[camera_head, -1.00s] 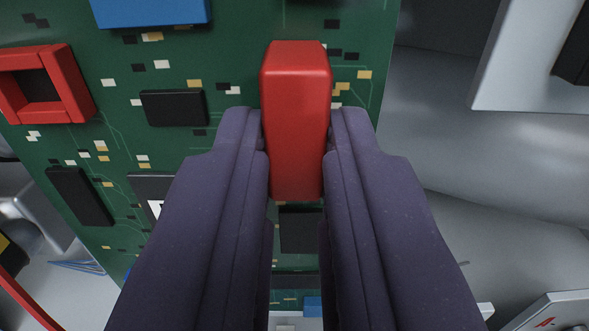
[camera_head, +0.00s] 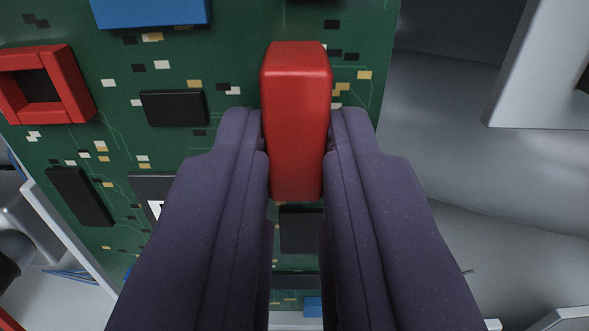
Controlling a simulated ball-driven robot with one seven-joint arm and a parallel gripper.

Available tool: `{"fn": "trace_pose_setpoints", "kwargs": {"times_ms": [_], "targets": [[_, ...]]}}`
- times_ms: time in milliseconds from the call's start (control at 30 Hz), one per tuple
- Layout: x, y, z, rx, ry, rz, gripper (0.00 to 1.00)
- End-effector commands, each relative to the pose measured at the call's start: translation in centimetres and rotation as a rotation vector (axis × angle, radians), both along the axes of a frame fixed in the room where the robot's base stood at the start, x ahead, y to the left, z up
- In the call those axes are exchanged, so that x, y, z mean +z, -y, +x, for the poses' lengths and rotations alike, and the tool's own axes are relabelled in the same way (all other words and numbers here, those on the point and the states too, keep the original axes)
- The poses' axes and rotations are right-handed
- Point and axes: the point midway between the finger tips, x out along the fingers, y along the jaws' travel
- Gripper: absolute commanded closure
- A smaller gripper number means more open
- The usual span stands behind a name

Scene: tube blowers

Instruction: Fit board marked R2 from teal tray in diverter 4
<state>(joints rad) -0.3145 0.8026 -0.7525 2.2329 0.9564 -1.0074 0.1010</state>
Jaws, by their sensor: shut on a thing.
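A green circuit board (camera_head: 225,75) fills the left and middle of the view. It carries a solid red block (camera_head: 297,110) near its right side, a red square frame (camera_head: 38,88) at the left, a blue part (camera_head: 150,10) at the top and several black chips. My gripper (camera_head: 296,140) has its two dark purple fingers shut on the red block, so it holds the board by it. A white mark on a dark chip (camera_head: 148,186) is mostly hidden behind the left finger; I cannot read it. No tray shows.
Smooth grey metal surfaces (camera_head: 455,150) lie behind the board on the right, with a pale panel (camera_head: 535,75) at the upper right. A pale strip (camera_head: 65,235), blue wires (camera_head: 75,274) and grey metal parts show at the lower left.

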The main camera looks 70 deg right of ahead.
Motion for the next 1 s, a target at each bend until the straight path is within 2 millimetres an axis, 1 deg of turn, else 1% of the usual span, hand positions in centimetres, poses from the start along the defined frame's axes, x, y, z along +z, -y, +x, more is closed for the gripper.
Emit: {"fn": "trace_pose_setpoints", "kwargs": {"times_ms": [467, 733, 767, 800, 867, 900, 1000], "targets": [[0.02, 0.02, 0.01, 0.000, 0.000, -0.001, 1.00], [-0.03, 0.42, 0.16, 0.000, 0.000, 0.000, 1.00], [-0.02, 0.44, 0.18, 0.000, 0.000, 0.000, 0.81], [-0.01, 0.41, 0.18, 0.000, 0.000, 0.000, 0.72], [0.00, 0.41, 0.18, 0.000, 0.000, 0.000, 0.58], [0.00, 0.41, 0.18, 0.000, 0.000, 0.000, 0.54], [0.00, 0.40, 0.18, 0.000, 0.000, 0.000, 0.54]]}}
